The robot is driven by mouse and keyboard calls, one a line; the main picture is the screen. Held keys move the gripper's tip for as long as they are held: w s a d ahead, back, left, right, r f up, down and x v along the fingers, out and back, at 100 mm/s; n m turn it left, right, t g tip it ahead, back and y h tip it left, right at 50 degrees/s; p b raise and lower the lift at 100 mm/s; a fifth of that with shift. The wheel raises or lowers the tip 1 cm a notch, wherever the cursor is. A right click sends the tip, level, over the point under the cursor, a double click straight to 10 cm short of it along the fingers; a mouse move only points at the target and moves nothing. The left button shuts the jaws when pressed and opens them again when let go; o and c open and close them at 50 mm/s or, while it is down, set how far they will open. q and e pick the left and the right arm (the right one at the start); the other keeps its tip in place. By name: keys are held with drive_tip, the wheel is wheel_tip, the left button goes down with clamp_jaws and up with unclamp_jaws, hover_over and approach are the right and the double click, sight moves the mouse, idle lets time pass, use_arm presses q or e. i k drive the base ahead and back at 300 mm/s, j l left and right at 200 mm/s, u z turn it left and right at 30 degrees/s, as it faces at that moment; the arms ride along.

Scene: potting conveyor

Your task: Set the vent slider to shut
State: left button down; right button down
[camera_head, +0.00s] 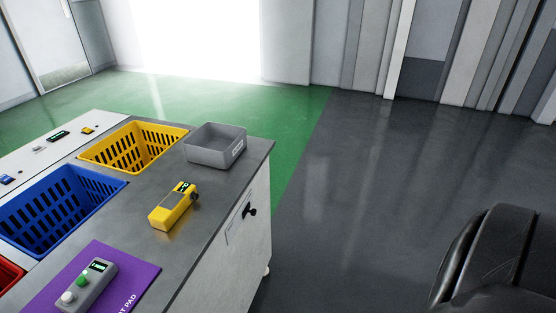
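A small pale plate with a black knob (250,210) is on the white end face of the counter, below the grey top's right edge. It may be the vent slider, but I cannot read its marks or tell its setting. Neither gripper is in view. A dark rounded part at the bottom right looks like a piece of my own arm, well apart from the knob.
The grey counter (215,205) holds a blue basket (60,215), yellow basket (135,145), grey bin (215,147), yellow handheld device (173,207), and purple pad (140,275) with a grey button box (90,286). Open dark floor (370,190) lies to the right.

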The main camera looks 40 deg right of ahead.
sight(253, 211)
drive_tip(key=z, duration=1.1)
